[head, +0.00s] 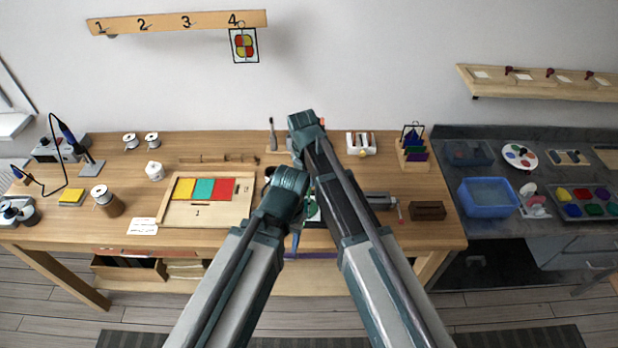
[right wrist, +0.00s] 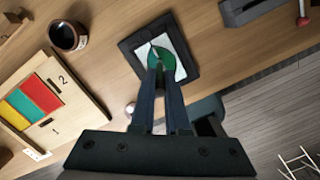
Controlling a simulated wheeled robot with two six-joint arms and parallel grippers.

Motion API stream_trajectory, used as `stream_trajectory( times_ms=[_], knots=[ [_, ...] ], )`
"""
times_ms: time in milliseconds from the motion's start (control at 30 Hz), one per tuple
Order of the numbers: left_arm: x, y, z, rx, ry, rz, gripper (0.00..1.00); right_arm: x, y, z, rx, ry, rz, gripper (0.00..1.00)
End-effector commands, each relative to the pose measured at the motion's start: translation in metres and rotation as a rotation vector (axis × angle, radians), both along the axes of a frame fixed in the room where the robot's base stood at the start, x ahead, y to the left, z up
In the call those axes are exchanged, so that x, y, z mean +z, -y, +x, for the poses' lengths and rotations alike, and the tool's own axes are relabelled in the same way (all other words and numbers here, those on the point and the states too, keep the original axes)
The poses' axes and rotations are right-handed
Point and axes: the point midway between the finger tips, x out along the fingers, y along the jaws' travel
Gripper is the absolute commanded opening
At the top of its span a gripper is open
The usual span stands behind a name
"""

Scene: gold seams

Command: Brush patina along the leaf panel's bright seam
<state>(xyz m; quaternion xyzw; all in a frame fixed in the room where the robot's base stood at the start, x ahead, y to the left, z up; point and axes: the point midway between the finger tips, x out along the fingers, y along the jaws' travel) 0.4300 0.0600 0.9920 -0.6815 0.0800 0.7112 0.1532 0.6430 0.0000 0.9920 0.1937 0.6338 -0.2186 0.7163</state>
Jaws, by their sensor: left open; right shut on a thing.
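The leaf panel is a dark square frame (right wrist: 189,73) around a white field with a green leaf shape and a pale line near its top. It lies on the bench in the right wrist view; in the head view my arms mostly cover it. My right gripper (right wrist: 164,72) is shut on a thin thing, with its fingertips over the green leaf. The held thing's end and any contact with the seam are hidden. My left gripper (head: 296,241) is open, partly hidden behind my arm near the bench's front edge. I cannot make out the patina.
A sorting tray (head: 180,214) with yellow, teal and red tiles is left of the panel. A dark cup (right wrist: 68,37) stands between them. A grey vise (head: 380,200) and a brown block (head: 428,210) are to the right. A blue basin (head: 488,197) is farther right.

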Motion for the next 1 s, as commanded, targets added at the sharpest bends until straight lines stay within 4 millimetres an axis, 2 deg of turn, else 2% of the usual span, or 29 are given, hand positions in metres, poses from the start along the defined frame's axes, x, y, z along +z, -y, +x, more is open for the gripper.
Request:
stream_trajectory(
  times_ms=[1000],
  knots=[
    [0.001,0.000,0.000,0.000,0.000,0.000,0.50,0.001,0.000,-0.015,0.000,-0.001,0.001,0.00]
  ],
)
